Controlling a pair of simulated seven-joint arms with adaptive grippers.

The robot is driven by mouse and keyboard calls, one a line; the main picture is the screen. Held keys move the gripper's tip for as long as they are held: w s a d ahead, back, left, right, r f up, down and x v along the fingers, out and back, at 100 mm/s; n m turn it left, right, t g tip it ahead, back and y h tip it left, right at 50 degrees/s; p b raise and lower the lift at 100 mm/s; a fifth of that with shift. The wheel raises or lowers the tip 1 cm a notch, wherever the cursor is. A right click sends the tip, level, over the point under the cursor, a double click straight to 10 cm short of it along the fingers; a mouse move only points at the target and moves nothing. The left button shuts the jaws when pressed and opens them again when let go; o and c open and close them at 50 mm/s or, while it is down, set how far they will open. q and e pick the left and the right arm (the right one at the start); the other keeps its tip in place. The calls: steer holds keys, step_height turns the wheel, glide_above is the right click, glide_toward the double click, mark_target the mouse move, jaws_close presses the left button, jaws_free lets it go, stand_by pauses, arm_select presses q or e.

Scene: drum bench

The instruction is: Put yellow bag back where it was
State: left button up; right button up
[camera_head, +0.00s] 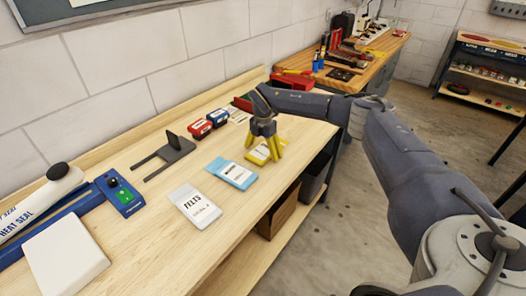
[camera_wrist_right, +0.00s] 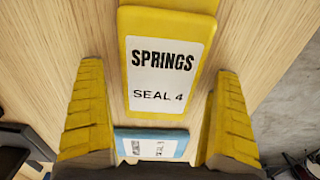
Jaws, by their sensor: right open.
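The yellow bag (camera_head: 256,157) lies flat on the wooden bench under my right gripper (camera_head: 263,148). In the right wrist view the yellow bag (camera_wrist_right: 168,60) has a white label reading "SPRINGS SEAL 4". My right gripper (camera_wrist_right: 160,75) has its yellow fingers spread on either side of the bag, with gaps between fingers and bag. It points down at the bench and holds nothing. In the head view the gripper hides part of the bag. My left gripper is not in view.
A blue bag (camera_head: 232,173) and a white "FELTS" bag (camera_head: 195,205) lie nearer along the bench. A black stand (camera_head: 172,151), a red box (camera_head: 199,129) and a blue box (camera_head: 217,118) are toward the wall. A heat sealer (camera_head: 42,205) is at left.

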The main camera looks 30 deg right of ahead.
mark_target(263, 151)
step_height(263, 151, up, 12)
steer(key=shift+r, duration=0.15)
stand_by(0.5)
stand_by(2.5)
